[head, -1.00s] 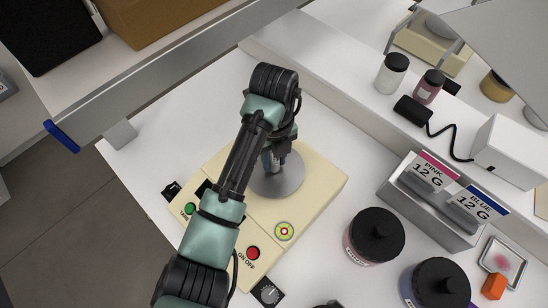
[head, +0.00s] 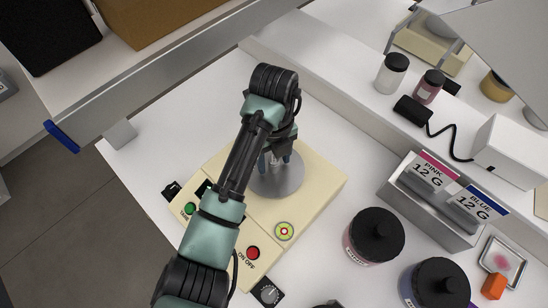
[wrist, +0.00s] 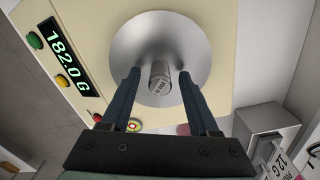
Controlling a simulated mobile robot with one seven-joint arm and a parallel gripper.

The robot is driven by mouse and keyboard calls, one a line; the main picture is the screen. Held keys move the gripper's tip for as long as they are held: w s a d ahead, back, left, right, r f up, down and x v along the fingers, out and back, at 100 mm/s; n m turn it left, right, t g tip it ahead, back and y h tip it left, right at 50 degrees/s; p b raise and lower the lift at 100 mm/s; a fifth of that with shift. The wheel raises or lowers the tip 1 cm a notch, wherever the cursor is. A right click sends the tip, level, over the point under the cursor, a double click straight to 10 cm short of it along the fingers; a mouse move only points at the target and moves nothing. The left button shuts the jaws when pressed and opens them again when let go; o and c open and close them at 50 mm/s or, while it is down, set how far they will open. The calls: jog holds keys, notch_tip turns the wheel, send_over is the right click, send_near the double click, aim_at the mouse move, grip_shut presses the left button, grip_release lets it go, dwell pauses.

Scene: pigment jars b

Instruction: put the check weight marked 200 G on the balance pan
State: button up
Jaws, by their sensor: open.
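The check weight (wrist: 160,70), a small grey metal cylinder with a mark that looks like 200 G, stands on the round metal balance pan (wrist: 194,40) in the wrist view. The pan also shows in the head view (head: 283,183). My gripper (wrist: 160,75) is open, with one dark finger on each side of the weight and a gap to both. In the head view my gripper (head: 275,160) is low over the pan, and the arm hides part of the balance. The balance display (wrist: 63,54) reads 182.0 G.
Two dark-lidded jars (head: 374,236) (head: 437,287) stand right of the balance. A grey box (head: 425,210) with PINK 12 G and BLUE 12 G labels is farther right, near a small tray (head: 503,262) and an orange block (head: 493,287). A raised shelf (head: 350,98) runs behind.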

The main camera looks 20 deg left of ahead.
aim_at(274, 159)
notch_tip(274, 159, up, 12)
jog(key=p, duration=0.4)
jog(key=w+d+r+n+t+h, duration=0.1)
jog(key=w+d+r+n+t, duration=0.3)
jog(key=r, duration=0.4)
jog(key=w+d+r+n+t+h, duration=0.1)
jog(key=w+d+r+n+t, duration=0.1)
jog(key=w+d+r+t, duration=0.4)
jog(key=w+d+r+n+t+h, duration=0.1)
jog(key=w+d+r+n+t, duration=0.25)
jog(key=d+r, duration=0.4)
jog(key=s+r+n+t, duration=0.3)
jog(key=r+n+t, duration=0.1)
jog(key=r, duration=0.6)
jog(key=s+r+n+t, duration=0.4)
jog(key=r, duration=0.7)
jog(key=s+a+r+n+t+y, duration=0.3)
jog(key=s+r+n+t, duration=0.3)
jog(key=s, duration=0.5)
notch_tip(274, 159, up, 4)
jog(key=shift+s+a+f+n, duration=0.15)
jog(key=shift+s+n, duration=0.25)
jog(key=shift+n, duration=0.75)
